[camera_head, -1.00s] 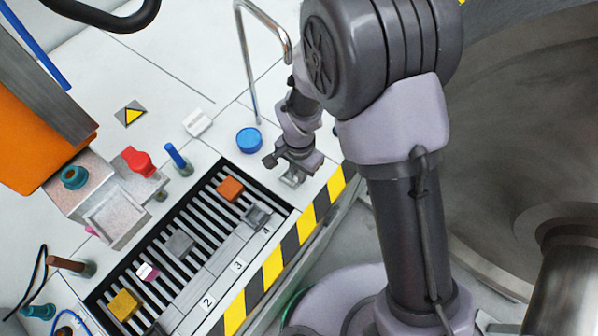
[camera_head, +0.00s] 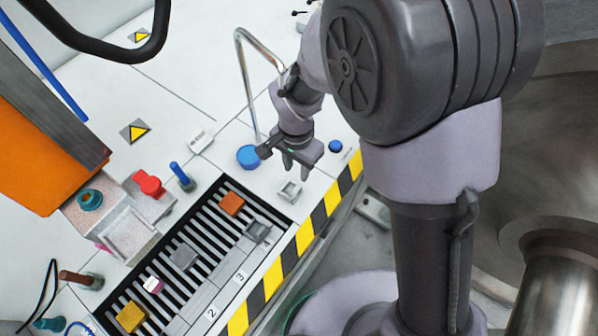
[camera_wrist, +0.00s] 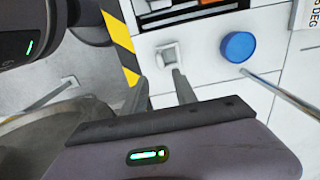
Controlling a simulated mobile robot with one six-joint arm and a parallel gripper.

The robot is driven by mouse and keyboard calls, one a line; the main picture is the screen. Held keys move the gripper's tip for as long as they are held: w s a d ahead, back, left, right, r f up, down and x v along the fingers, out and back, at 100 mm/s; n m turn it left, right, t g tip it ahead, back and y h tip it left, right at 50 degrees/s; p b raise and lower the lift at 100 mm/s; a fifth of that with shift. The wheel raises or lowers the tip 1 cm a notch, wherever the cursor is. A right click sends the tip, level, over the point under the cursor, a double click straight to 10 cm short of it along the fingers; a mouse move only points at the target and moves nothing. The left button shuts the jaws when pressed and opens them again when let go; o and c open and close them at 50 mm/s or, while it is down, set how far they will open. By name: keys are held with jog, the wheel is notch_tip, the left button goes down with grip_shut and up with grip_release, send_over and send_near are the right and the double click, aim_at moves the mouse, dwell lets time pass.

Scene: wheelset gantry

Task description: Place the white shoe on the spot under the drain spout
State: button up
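The white shoe appears to be the small pale block (camera_head: 289,192) with a raised square top, resting on the white deck right of the slotted rack; it also shows in the wrist view (camera_wrist: 168,55). My gripper (camera_head: 296,168) hangs above and just behind it. Its two fingers are apart in the wrist view (camera_wrist: 163,90), with nothing between them. The bent metal drain spout (camera_head: 240,70) rises behind my gripper, its upper end curving right toward my wrist. A blue disc (camera_head: 249,157) lies by the pipe's foot. I cannot tell which spot is directly under the outlet.
The slotted rack (camera_head: 205,217) holds orange, grey, pink-white and yellow blocks. A small blue button (camera_head: 335,146) sits right of my gripper. A white lettered plate (camera_head: 200,140) lies on the deck. The striped edge (camera_head: 318,220) bounds the deck at the right.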

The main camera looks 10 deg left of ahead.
jog(key=s+d+r+t+y, duration=0.1)
jog(key=s+d+r+t, duration=0.1)
jog(key=d+r, duration=0.65)
jog(key=s+d+r+t+y, duration=0.1)
jog(key=d+r, duration=0.5)
jog(key=r, duration=0.5)
jog(key=s+d+r+t, duration=0.2)
jog(key=s+d+r, duration=0.2)
jog(key=s, duration=0.4)
jog(key=shift+d+r+t, duration=0.25)
jog(key=shift+d+t, duration=0.15)
jog(key=shift+d, duration=0.3)
jog(key=shift+w, duration=0.1)
